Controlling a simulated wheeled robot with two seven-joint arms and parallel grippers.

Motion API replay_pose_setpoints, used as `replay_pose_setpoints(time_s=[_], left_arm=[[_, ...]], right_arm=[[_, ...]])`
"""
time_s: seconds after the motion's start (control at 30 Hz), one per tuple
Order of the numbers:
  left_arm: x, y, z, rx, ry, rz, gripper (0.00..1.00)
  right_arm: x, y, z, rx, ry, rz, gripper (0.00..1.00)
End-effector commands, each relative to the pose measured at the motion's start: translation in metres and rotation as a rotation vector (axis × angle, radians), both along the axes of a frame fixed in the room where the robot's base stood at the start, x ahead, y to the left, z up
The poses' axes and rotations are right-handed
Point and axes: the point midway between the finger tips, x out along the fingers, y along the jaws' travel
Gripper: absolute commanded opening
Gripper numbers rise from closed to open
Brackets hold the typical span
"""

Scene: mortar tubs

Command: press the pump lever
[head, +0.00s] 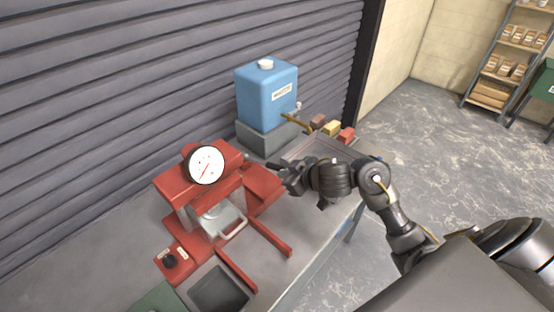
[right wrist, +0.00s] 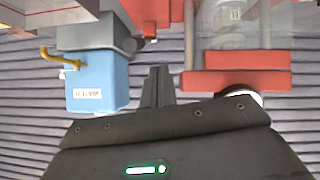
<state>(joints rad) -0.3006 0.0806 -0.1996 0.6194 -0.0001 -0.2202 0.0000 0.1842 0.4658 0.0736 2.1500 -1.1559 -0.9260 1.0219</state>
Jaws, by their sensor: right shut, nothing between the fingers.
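The red press (head: 205,200) stands on the bench at the left of the head view, with a round white dial gauge (head: 206,165) on its top. A red block (head: 262,186) adjoins its right side. My right gripper (head: 276,171) is shut and empty, beside the upper right of this block. I cannot tell whether it touches anything. I cannot clearly pick out the pump lever; the gripper may hide part of it. The right wrist view is upside down, with the shut fingers (right wrist: 157,82) in the middle and red press parts (right wrist: 235,80) to the right. My left gripper is not in view.
A blue water tank (head: 266,95) with a brass tap sits on a grey block (head: 262,138) behind the gripper. Several small coloured blocks (head: 332,128) lie to its right. A ribbed grey wall (head: 130,80) runs behind the bench. A shelf (head: 510,55) stands far right.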

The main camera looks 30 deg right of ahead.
Motion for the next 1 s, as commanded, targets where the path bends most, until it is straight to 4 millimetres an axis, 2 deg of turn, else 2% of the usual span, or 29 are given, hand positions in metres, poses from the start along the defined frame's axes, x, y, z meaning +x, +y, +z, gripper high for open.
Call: replay_pose_setpoints(time_s=[0.03, 0.1, 0.27, 0.73, 1.0], left_arm=[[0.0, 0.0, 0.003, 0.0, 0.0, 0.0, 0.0], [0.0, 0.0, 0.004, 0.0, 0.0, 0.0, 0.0], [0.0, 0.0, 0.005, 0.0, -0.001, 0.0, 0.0], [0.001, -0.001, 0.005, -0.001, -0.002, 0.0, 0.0], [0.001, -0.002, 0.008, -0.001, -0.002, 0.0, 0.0]], right_arm=[[0.009, -0.009, 0.022, -0.006, -0.018, 0.013, 0.0], [0.014, -0.017, 0.039, -0.007, -0.019, 0.024, 0.0], [0.019, -0.03, 0.058, -0.007, -0.012, 0.028, 0.0], [0.021, -0.03, 0.059, -0.005, -0.008, 0.03, 0.0], [0.04, -0.022, 0.044, 0.006, -0.004, 0.029, 0.0]])
